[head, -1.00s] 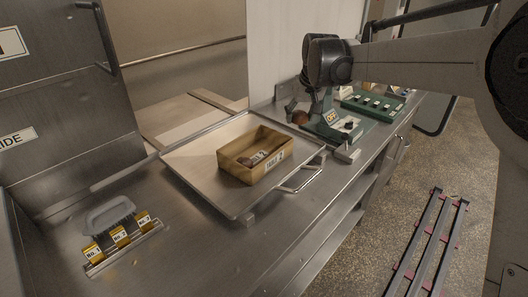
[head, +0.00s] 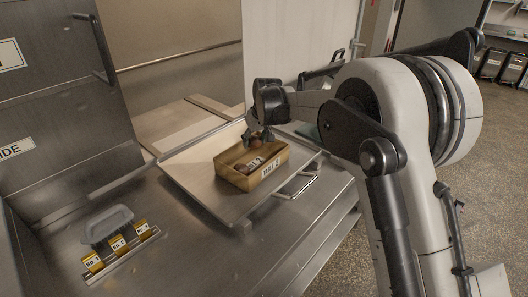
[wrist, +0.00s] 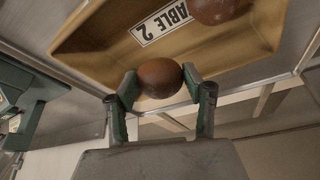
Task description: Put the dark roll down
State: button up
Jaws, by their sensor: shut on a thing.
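My gripper (head: 260,136) is shut on a dark brown roll (wrist: 160,78), which shows between the two fingers in the wrist view. In the head view the gripper is at the far side of the tan box (head: 226,172). In the wrist view the held roll overlaps the box's rim; I cannot tell how far above or inside it the roll is. The box, labelled "TABLE 2", also fills the upper wrist view (wrist: 95,40). Another brown roll (wrist: 214,9) lies in the box.
The box sits on a metal tray (head: 190,172) with a wire handle (head: 298,187) at its right. A grey dish (head: 108,224) and yellow numbered tags (head: 118,243) stand at the counter's front left. A dark door handle (head: 97,48) is at the left.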

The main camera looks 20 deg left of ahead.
aim_at(264, 156)
jog(key=w+d+f, duration=0.2)
jog(key=w, duration=0.1)
jog(key=shift+w+d+f, duration=0.1)
jog(key=shift+d+f, duration=0.15)
jog(key=shift+d, duration=0.15)
jog(key=shift+f+p, duration=0.6)
jog(key=shift+f, duration=1.45)
jog(key=shift+f, duration=0.15)
jog(key=o, duration=0.6)
jog(key=shift+f, duration=0.1)
jog(key=shift+o, duration=0.9)
